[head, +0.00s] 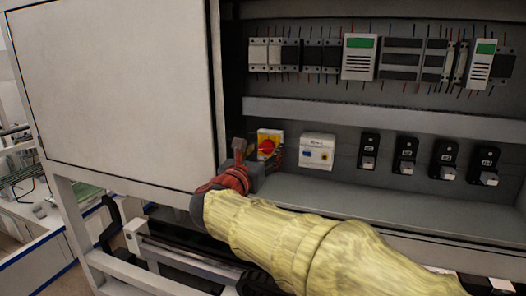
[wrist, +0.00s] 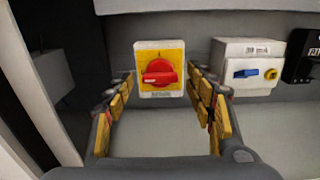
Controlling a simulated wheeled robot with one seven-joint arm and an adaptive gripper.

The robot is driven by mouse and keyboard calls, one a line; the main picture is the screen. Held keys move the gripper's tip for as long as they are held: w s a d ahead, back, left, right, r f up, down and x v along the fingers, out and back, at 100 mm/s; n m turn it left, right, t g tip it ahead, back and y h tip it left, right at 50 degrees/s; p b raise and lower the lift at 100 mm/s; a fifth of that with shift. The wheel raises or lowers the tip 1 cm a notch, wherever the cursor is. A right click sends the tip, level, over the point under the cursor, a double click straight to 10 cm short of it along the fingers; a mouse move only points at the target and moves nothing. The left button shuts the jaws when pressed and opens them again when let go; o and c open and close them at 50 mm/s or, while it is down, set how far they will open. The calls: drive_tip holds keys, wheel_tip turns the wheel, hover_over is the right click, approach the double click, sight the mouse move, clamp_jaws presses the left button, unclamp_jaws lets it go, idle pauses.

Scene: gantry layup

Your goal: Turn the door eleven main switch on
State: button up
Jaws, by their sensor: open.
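The main switch, a red rotary knob on a yellow plate, is on the cabinet's back panel in the head view (head: 268,145). It also shows in the wrist view (wrist: 159,71), with its red handle lying about level. My gripper (head: 246,152) reaches into the cabinet, just left of and in front of the switch. In the wrist view my gripper (wrist: 160,88) is open, its two yellow-padded fingers standing left and right of the switch. They do not appear to touch the knob. The door number cannot be read.
A white box with a blue toggle (head: 316,151) is right of the switch, close to my right finger. Several black breakers (head: 405,156) follow further right. A large pale door panel (head: 120,90) stands to the left. A grey rail (head: 380,120) runs above.

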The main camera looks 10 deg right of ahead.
drive_tip(key=shift+c, duration=0.2)
drive_tip(key=c, duration=1.1)
